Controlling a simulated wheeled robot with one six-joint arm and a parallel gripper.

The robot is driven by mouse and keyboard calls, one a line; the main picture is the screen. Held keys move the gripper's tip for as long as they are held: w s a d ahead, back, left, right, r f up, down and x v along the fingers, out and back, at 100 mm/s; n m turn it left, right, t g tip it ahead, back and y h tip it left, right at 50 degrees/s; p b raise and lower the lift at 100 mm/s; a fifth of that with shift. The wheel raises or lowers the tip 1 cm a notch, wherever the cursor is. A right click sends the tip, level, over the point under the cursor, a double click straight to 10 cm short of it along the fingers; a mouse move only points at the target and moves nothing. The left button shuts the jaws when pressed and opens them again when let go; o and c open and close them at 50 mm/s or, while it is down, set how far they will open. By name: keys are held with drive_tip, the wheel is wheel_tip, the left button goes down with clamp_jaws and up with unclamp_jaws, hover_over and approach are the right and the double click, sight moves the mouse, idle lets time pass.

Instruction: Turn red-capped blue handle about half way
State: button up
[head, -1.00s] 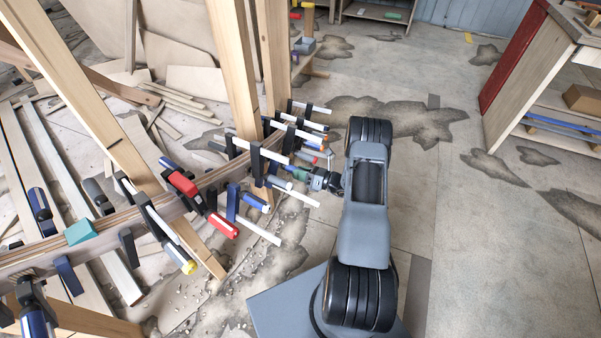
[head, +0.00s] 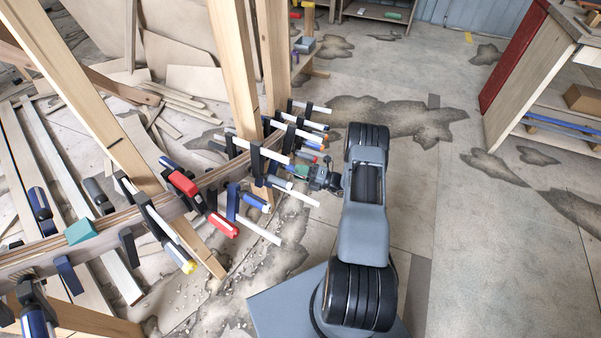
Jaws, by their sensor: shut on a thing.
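Several clamps sit along the curved wooden stringer (head: 100,229). The red-capped blue handle (head: 313,146) appears small in the far cluster of clamps, partly covered by neighbouring handles and bars. My gripper (head: 327,162) is at that cluster, at the end of my grey and black arm. It is shut on a handle there, which I take to be the red-capped blue one. The fingers are tiny and partly hidden, so the exact grip and the handle's angle cannot be made out.
Pale clamp bars (head: 299,196) stick out close beside my wrist. A red clamp (head: 184,184) sits nearer on the stringer. Wooden posts (head: 229,62) rise behind the cluster. A red-sided bench (head: 513,57) stands at the right. The stained floor between is clear.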

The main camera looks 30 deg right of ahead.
drive_tip(key=shift+m, duration=0.6)
drive_tip(key=shift+d, duration=0.1)
drive_tip(key=o, duration=0.9)
drive_tip(key=p+v, duration=0.1)
drive_tip(key=v, duration=1.2)
drive_tip(key=shift+s+d+f, duration=0.15)
drive_tip(key=shift+s+d, duration=0.05)
